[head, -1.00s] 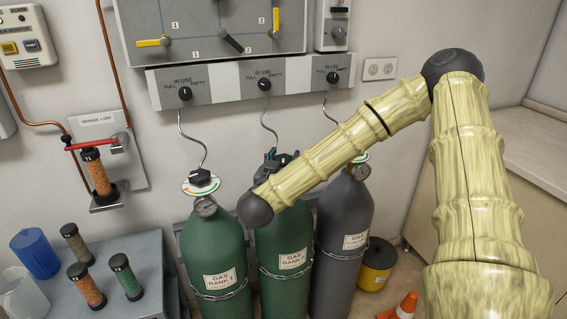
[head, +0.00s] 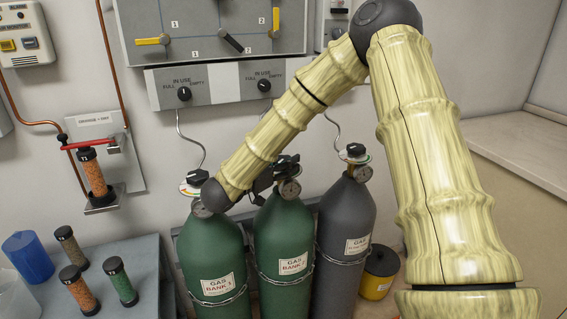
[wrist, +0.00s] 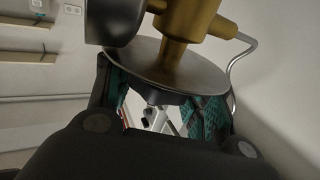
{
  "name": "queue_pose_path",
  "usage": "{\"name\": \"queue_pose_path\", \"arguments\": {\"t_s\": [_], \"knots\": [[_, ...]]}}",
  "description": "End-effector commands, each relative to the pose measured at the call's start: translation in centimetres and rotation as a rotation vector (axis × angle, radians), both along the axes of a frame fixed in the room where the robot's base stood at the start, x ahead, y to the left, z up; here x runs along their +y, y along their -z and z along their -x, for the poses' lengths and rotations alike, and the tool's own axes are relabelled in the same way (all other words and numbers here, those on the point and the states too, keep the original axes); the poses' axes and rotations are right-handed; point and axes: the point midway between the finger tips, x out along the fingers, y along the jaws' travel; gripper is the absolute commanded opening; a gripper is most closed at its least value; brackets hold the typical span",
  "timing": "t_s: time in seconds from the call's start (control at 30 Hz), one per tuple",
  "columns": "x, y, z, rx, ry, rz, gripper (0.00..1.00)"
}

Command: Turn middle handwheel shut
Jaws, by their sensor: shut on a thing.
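The middle handwheel (head: 288,160) is a small dark knob on top of the middle green cylinder (head: 283,236), labelled Gas Bank 2. My gripper (head: 262,184) is beside it on the left, largely hidden by my wrist in the head view. In the wrist view, teal-padded fingers of my gripper (wrist: 160,92) stand on both sides of the dark handwheel (wrist: 168,98). They are shut on it. A grey round plate (wrist: 165,65) and a brass valve body (wrist: 182,28) show above it in that picture. The finger contact is partly hidden.
The left green cylinder (head: 213,258) stands close beside my wrist, with its own knob (head: 197,177). A grey cylinder (head: 345,225) stands on the right. A wall panel with gauge knobs (head: 220,82) is above. A side table (head: 150,285) holds several filter tubes.

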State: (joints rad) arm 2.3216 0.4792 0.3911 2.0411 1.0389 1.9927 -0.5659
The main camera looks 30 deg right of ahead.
Motion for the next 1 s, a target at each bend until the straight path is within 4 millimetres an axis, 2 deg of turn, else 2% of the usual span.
{"name": "queue_pose_path", "arguments": {"t_s": [0.63,0.67,0.73,0.77,1.0], "knots": [[-0.03,0.04,0.00,0.001,0.030,-0.001,0.28],[-0.03,0.04,0.00,0.001,0.030,-0.001,0.57],[-0.03,0.04,0.00,0.001,0.030,-0.001,0.70],[-0.03,0.04,0.00,0.001,0.030,-0.001,0.74],[-0.01,0.03,0.00,0.001,0.030,-0.001,0.74]]}}
